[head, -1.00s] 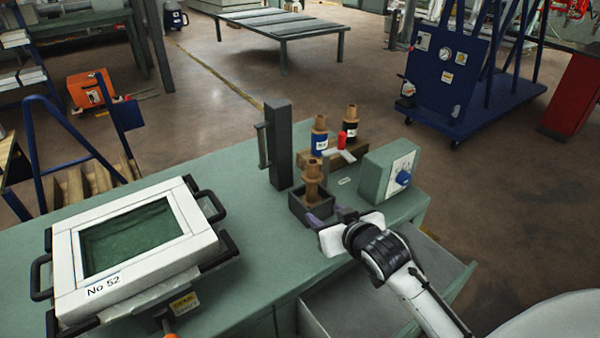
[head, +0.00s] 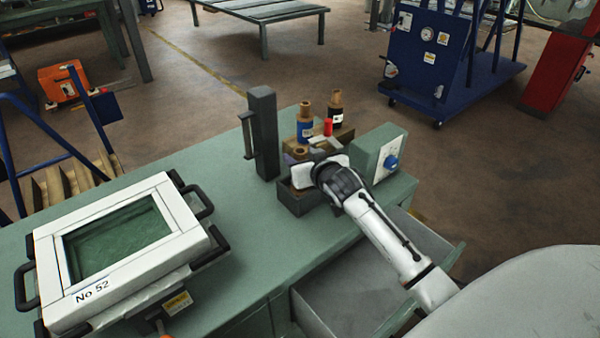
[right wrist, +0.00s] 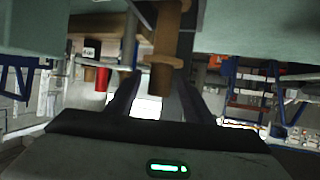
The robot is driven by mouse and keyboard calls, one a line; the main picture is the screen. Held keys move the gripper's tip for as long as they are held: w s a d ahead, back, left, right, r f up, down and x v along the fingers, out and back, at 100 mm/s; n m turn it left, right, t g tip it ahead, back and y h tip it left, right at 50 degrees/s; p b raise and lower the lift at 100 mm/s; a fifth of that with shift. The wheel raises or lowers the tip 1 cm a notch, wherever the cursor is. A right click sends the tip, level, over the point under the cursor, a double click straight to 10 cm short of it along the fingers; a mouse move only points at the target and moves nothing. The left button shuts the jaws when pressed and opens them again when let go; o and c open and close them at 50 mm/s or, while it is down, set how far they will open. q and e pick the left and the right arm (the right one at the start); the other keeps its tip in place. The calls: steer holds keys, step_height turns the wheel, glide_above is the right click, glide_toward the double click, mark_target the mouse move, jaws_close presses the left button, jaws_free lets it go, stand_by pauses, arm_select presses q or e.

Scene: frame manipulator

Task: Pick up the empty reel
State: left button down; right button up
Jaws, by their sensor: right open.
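The empty reel (head: 300,152) is bare brown wood and stands upright in a small dark box (head: 297,205) on the green workbench. My right gripper (head: 301,163) is at the reel, low over the box, and its hand hides part of the reel. In the right wrist view the reel (right wrist: 165,45) shows between the two open fingers (right wrist: 157,88). I cannot tell whether either finger touches it. My left gripper is not in view.
Blue (head: 305,128) and black (head: 335,112) wound reels stand behind on a wooden block, by a red object (head: 328,127). A dark post (head: 264,135) stands left, a green control box (head: 380,152) right. A white frame (head: 200,245) lies left; an open drawer (head: 350,300) is below.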

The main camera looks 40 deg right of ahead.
steer(key=shift+w+d+f, duration=0.15)
steer(key=shift+w+f, duration=0.05)
steer(key=shift+w, duration=0.3)
jaws_close()
